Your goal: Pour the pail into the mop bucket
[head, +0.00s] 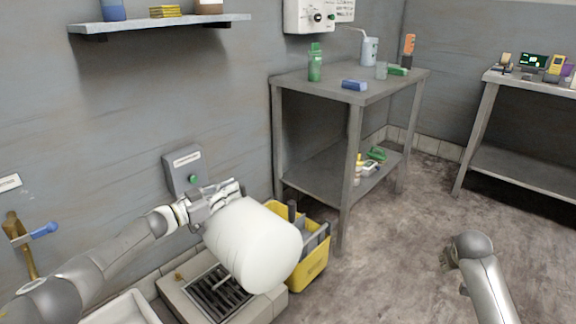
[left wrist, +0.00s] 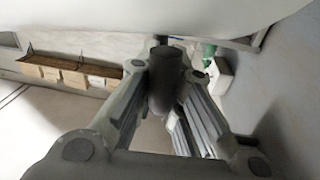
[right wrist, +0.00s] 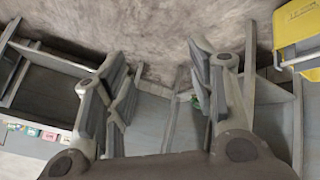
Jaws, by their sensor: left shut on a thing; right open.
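The white pail (head: 252,243) is up in the air, lying well over on its side, above the floor drain and in front of the mop bucket. Its mouth and contents cannot be made out. My left gripper (head: 224,196) is shut on the pail at its upper left; in the left wrist view the fingers (left wrist: 165,85) close around a dark grey grip, with the pale pail (left wrist: 200,14) above. The yellow mop bucket (head: 314,264) stands on the floor, partly hidden behind the pail; it also shows in the right wrist view (right wrist: 298,32). My right gripper (right wrist: 163,75) is open and empty.
A grey drain grate (head: 217,294) in a raised curb lies below the pail. A grey two-level table (head: 330,92) stands just behind the bucket. A wall box with a green button (head: 183,172) is close to my left gripper.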

